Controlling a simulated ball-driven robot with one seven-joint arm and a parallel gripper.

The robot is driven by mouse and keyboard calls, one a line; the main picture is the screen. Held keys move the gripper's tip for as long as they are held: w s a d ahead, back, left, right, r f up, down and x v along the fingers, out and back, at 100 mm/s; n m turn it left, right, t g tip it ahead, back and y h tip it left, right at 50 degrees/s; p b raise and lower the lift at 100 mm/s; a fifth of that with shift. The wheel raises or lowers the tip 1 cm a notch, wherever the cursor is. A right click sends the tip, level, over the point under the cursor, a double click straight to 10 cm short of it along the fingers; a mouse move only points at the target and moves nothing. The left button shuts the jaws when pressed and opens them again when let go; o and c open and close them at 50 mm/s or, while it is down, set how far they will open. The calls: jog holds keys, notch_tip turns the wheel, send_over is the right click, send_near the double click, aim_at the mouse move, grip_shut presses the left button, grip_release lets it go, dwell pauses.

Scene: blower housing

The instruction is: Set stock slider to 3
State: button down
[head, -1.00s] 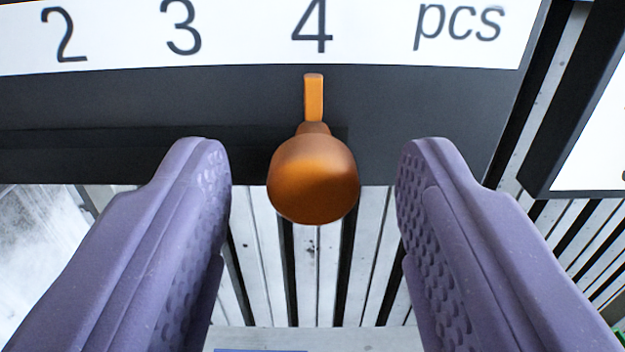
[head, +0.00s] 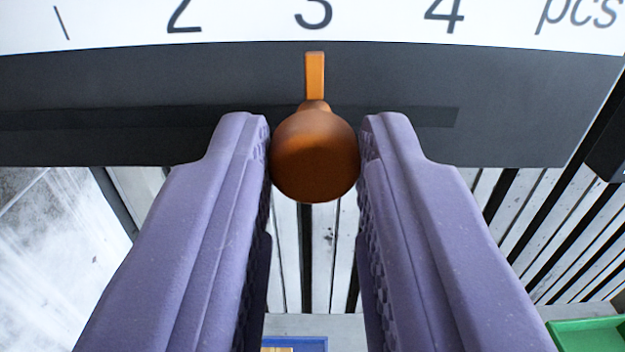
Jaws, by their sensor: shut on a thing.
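The stock slider has an orange-brown round knob (head: 314,155) with a flat orange pointer (head: 315,76) above it. The pointer stands just below the numeral 3 (head: 313,12) on the white scale strip (head: 245,22). My gripper (head: 315,150) is shut on the knob, with one purple finger against each side. The slot (head: 415,117) runs across the dark panel and shows to the right of the knob. The tops of the numerals are cut off by the upper edge of the view.
Light slats with dark gaps (head: 510,200) lie below and to the right. A green tray edge (head: 590,335) shows at the lower right and a blue-edged container (head: 310,343) at the bottom middle. A dark object (head: 607,145) is at the right edge.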

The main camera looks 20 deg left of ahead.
jog(key=c, duration=0.9)
grip_release()
jog(key=b+v, duration=0.2)
jog(key=v, duration=0.5)
jog(key=shift+s, duration=0.4)
jog(key=shift+d, duration=0.1)
